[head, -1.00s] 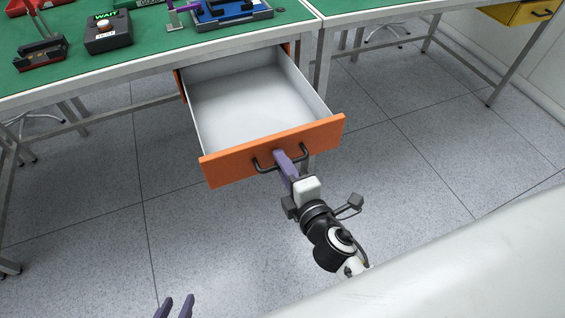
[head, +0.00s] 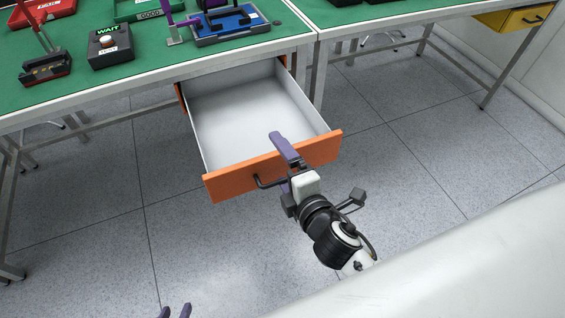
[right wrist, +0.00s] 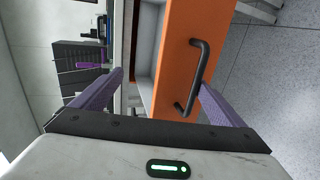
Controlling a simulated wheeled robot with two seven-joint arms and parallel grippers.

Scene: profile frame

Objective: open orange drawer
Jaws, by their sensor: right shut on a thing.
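The orange drawer (head: 226,184) under the green-topped table is pulled well out, and its white inside looks empty. Its dark bar handle (head: 262,183) is on the front panel; the handle also shows in the right wrist view (right wrist: 196,78). My right gripper (head: 286,160) straddles the panel's top edge beside the handle and is shut on the panel. One purple finger is on the drawer's inner side. The other is on the outer side by the handle, partly hidden in the head view. Only the fingertips of my left gripper (head: 173,312) show at the bottom edge, apart and empty.
The table (head: 150,85) above the drawer carries a WAIT button box (head: 109,47), a dark fixture (head: 45,68), a blue fixture (head: 232,24) and trays. A second table (head: 385,12) with a yellow drawer (head: 515,20) stands right. The floor in front is clear.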

